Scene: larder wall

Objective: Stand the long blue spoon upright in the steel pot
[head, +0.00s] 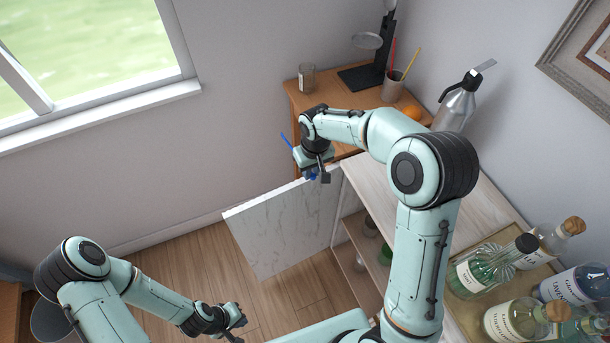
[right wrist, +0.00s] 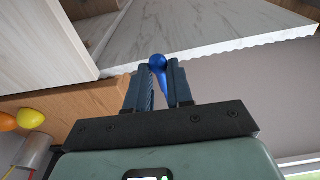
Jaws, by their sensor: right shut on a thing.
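The long blue spoon (head: 286,140) shows at both sides of my right gripper (head: 318,176) in the head view. In the right wrist view, its rounded blue end (right wrist: 158,62) sits between the two fingers of my right gripper (right wrist: 160,75), which are shut on it. The gripper holds it in the air near the top of the open white door. My left gripper (head: 238,326) is low over the floor, away from the spoon; its jaws are too small to judge.
The open marbled door (head: 280,230) juts out from the pale cabinet top (head: 480,205). A wooden side table (head: 345,100) holds a glass jar (head: 306,78), a pencil cup (head: 393,88) and an orange (head: 412,111). A steel flask (head: 456,108) and several bottles (head: 515,320) stand at right.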

